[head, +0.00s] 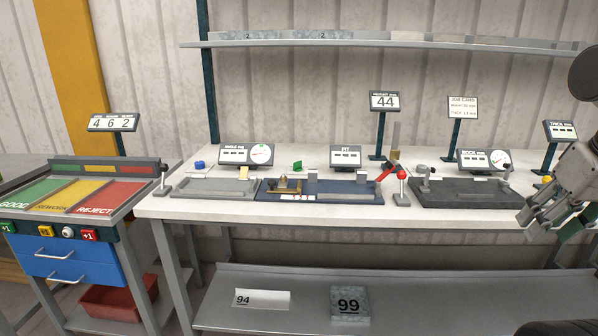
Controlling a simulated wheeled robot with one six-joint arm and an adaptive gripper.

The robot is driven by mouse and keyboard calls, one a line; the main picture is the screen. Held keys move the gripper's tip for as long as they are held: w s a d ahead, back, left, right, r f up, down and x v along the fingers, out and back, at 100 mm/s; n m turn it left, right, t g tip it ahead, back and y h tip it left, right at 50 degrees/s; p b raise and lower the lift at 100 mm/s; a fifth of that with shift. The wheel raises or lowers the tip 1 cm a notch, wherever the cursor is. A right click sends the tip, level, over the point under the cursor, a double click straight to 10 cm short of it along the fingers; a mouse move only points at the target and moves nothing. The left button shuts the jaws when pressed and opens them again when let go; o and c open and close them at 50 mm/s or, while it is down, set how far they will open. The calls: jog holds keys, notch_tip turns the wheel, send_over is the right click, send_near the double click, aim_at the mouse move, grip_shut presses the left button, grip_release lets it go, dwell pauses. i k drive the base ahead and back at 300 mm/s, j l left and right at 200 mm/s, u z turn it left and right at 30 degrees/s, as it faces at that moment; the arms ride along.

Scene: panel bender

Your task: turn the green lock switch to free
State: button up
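My gripper (533,223) is at the right edge of the head view, in front of the bench's right end and far from that green piece. Its fingers point down and left.
Display posts stand behind. A sorting stand (118,168) is at left. The lower shelf (425,300) holds numbered pieces.

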aim_at(297, 166)
jog(key=i+j, duration=0.2)
jog(key=j, duration=0.15)
jog(key=i+j, duration=0.2)
jog(key=j, duration=0.2)
jog(key=i+j, duration=0.2)
jog(key=j, duration=0.15)
jog(key=i+j, duration=0.2)
jog(key=j, duration=0.15)
